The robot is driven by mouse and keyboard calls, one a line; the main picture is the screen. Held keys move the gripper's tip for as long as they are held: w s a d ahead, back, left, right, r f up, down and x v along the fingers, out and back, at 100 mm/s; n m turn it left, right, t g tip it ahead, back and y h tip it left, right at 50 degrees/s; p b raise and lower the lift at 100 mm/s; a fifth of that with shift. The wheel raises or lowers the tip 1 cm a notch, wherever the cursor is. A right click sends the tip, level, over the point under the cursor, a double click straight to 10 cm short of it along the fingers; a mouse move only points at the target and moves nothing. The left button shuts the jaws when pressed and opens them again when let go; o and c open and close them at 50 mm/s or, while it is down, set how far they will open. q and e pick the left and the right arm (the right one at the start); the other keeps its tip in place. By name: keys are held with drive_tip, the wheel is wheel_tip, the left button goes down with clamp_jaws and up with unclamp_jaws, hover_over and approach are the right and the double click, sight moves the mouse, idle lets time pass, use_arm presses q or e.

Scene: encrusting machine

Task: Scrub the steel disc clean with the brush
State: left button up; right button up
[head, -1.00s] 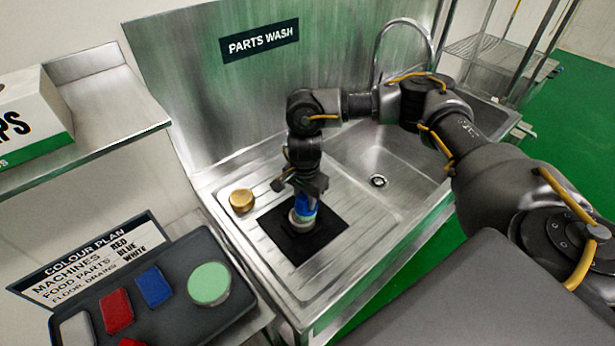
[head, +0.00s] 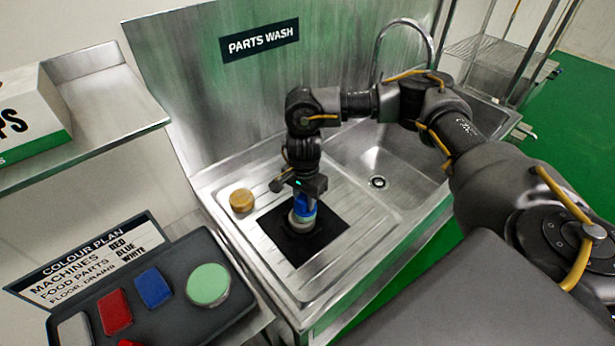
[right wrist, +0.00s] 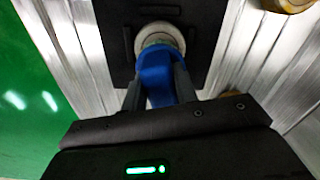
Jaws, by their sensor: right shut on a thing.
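My right gripper (head: 305,194) is shut on the blue brush (head: 303,207) and points down over the black mat (head: 322,240) on the drainboard. In the right wrist view the blue brush (right wrist: 157,75) sits between the two fingers (right wrist: 157,92). Its head rests on or just above the pale steel disc (right wrist: 160,36), which lies on the black mat (right wrist: 198,35). The brush covers much of the disc, so how clean its face is cannot be seen. My left gripper is not in view.
A brass-coloured round part (head: 242,200) stands on the drainboard left of the mat. The sink basin (head: 390,165) is to the right. A dark tray (head: 190,325) with red and blue blocks and a green-topped round item (head: 208,284) is at front left, beside a colour plan sign (head: 95,262).

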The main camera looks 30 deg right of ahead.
drive_tip(key=shift+d, duration=0.5)
wheel_tip(320, 180, up, 3)
drive_tip(key=shift+w+f+p, duration=0.15)
drive_tip(key=shift+f+p, duration=0.05)
drive_tip(key=shift+p, duration=0.55)
wheel_tip(320, 180, up, 6)
drive_tip(key=p, duration=0.4)
drive_tip(key=shift+f+p, duration=0.15)
drive_tip(key=shift+p, duration=0.15)
